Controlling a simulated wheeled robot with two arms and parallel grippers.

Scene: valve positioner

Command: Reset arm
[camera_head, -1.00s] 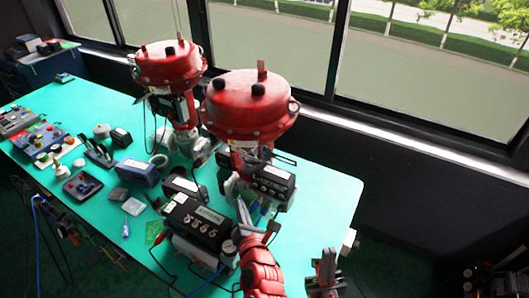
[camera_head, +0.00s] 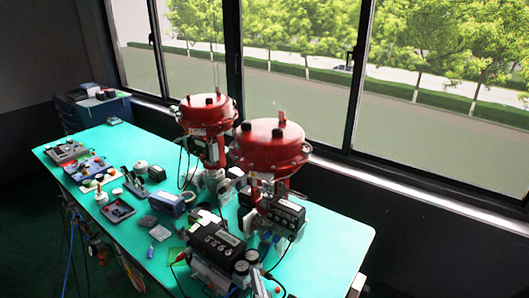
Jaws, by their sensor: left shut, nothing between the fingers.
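My right gripper is not in view. Two red valve actuators stand upright on the green table: the nearer one (camera_head: 270,146) at the middle and the farther one (camera_head: 206,113) behind it to the left. A second black positioner (camera_head: 283,211) sits at the nearer valve.
The green table (camera_head: 335,240) is clear at its right end. A blue-grey device (camera_head: 167,203), a dark tray (camera_head: 118,211) and control boxes (camera_head: 88,170) crowd its left half. A blue cabinet (camera_head: 95,110) stands beyond the far left end. Windows line the back.

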